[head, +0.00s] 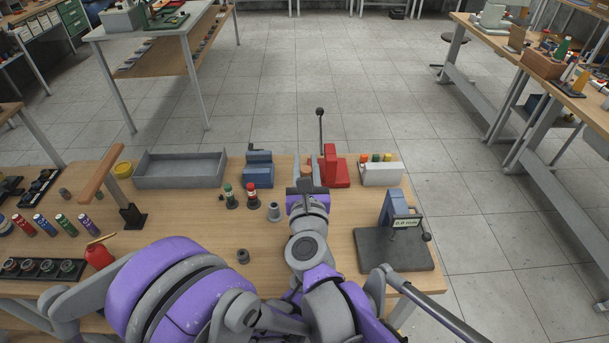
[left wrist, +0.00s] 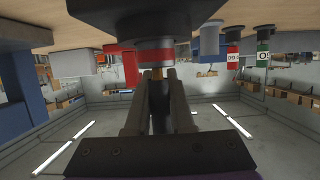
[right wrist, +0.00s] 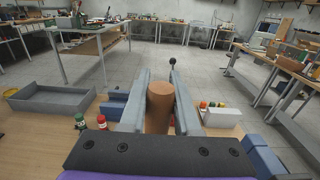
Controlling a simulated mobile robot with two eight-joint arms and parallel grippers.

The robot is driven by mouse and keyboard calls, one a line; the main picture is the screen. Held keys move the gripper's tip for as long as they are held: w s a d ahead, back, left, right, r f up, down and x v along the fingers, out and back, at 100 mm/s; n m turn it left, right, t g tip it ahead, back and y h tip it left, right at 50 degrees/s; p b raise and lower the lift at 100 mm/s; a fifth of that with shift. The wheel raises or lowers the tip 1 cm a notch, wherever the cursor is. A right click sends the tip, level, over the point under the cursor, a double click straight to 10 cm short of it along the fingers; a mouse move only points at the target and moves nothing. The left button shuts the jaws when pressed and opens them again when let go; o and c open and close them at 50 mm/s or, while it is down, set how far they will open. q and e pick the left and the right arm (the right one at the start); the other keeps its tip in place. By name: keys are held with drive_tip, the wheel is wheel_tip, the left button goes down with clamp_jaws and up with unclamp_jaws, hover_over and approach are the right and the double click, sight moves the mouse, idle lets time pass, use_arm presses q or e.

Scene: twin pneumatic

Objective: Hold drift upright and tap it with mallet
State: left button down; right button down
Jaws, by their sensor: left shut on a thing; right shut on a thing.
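My right gripper (head: 306,186) is over the middle of the bench, shut on an upright brown wooden cylinder, which I take as the mallet's handle (right wrist: 159,108). The mallet's head is hidden. The left wrist view is upside down, with the bench at the top. My arms hide the left gripper and drift in the head view.
A grey tray (head: 180,170), a blue device (head: 258,176), a red lever press (head: 335,172) and a white bin (head: 381,175) line the far edge. Green and red bottles (head: 251,198) stand left of my right gripper.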

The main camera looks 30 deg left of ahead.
drive_tip(key=shift+f, duration=0.5)
idle(1.0)
drive_tip(key=shift+r, duration=0.15)
wheel_tip(320, 180, up, 3)
drive_tip(key=shift+f, duration=0.1)
idle(0.3)
drive_tip(key=shift+f, duration=0.2)
drive_tip(key=shift+f, duration=0.85)
drive_tip(key=shift+s+f, duration=0.1)
drive_tip(key=shift+f, duration=0.45)
idle(0.8)
drive_tip(key=shift+r, duration=1.55)
